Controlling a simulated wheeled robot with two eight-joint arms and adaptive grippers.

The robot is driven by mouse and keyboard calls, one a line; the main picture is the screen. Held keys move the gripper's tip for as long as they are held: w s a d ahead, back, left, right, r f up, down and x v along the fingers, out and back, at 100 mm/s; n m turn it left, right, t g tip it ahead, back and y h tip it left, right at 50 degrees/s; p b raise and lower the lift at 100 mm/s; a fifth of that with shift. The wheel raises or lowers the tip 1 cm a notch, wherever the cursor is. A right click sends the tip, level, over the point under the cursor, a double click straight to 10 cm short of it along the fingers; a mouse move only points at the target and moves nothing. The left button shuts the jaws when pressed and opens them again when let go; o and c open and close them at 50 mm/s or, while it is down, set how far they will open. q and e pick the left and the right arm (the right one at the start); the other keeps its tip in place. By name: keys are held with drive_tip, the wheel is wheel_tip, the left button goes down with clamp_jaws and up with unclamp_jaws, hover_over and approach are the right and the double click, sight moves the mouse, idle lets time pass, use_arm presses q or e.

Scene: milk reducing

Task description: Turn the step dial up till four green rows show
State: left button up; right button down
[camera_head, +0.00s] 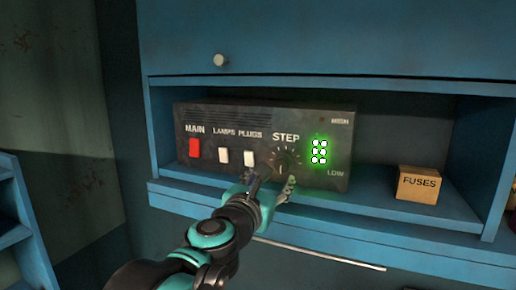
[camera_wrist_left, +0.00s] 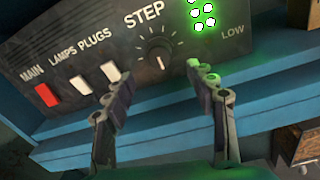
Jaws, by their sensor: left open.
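The step dial (camera_head: 288,157) is a round dark knob under the word STEP on a dark metal control box (camera_head: 245,113). In the left wrist view the dial (camera_wrist_left: 156,54) shows a pale pointer mark aimed downward. Right of it, three rows of paired lights (camera_head: 320,151) glow green-white; the wrist view cuts off their top. My left gripper (camera_head: 279,173) is open in front of the dial. In the left wrist view its fingers (camera_wrist_left: 160,76) are spread below and to either side of the knob, with nothing between them. My right gripper is not in view.
A red MAIN switch (camera_head: 195,148) and two white switches (camera_head: 236,156) sit left of the dial. The box stands on a blue shelf (camera_head: 385,205). A small FUSES box (camera_head: 418,185) stands to the right, with bare shelf between.

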sight(281, 167)
use_arm(q)
drive_tip(key=p+x, duration=0.1)
drive_tip(key=x, duration=0.6)
drive_tip(key=shift+w+d+p, duration=0.1)
drive_tip(key=shift+w+p, duration=0.2)
drive_tip(key=shift+s, duration=0.1)
drive_tip(key=c, duration=1.2)
